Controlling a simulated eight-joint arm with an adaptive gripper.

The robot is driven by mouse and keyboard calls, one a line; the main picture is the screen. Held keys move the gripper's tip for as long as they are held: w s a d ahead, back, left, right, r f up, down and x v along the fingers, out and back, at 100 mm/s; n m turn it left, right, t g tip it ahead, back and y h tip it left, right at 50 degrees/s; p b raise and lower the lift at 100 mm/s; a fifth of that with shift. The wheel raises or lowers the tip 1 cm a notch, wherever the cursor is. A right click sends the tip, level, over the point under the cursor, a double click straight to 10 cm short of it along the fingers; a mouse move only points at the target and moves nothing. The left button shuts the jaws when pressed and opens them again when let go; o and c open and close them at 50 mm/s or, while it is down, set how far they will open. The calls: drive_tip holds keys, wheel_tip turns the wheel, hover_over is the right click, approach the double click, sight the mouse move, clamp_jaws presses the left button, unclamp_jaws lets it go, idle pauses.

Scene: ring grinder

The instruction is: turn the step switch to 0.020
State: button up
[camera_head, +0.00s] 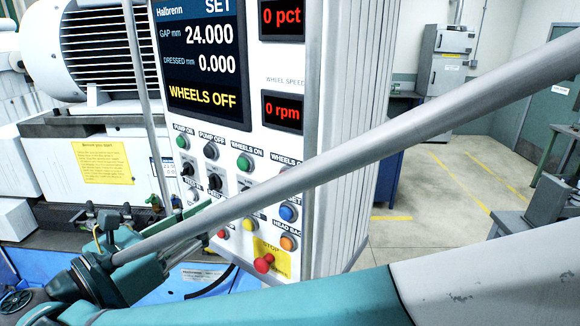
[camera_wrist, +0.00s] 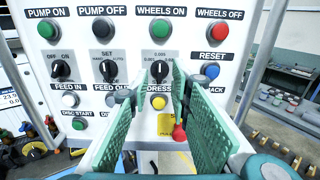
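The step switch (camera_wrist: 160,71) is a black rotary knob on the white control panel, in the middle of the wrist view. My gripper (camera_wrist: 158,82) is open, with one green pad on each side of the knob. I cannot tell whether the pads touch it. In the head view my gripper (camera_head: 197,226) is at the panel's lower left, and a grey rod hides the switch area.
Close by are the SET selector (camera_wrist: 109,71), the OFF/ON knob (camera_wrist: 61,70), the blue RESET button (camera_wrist: 210,71) and the yellow dress button (camera_wrist: 159,102). A red stop button (camera_head: 264,263) sits low on the panel. The display (camera_head: 201,55) reads WHEELS OFF.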

sight(241, 193)
drive_tip(key=shift+w, duration=0.1)
idle(0.3)
drive_tip(key=shift+p+x, duration=0.35)
drive_tip(key=shift+x, duration=3.45)
clamp_jaws()
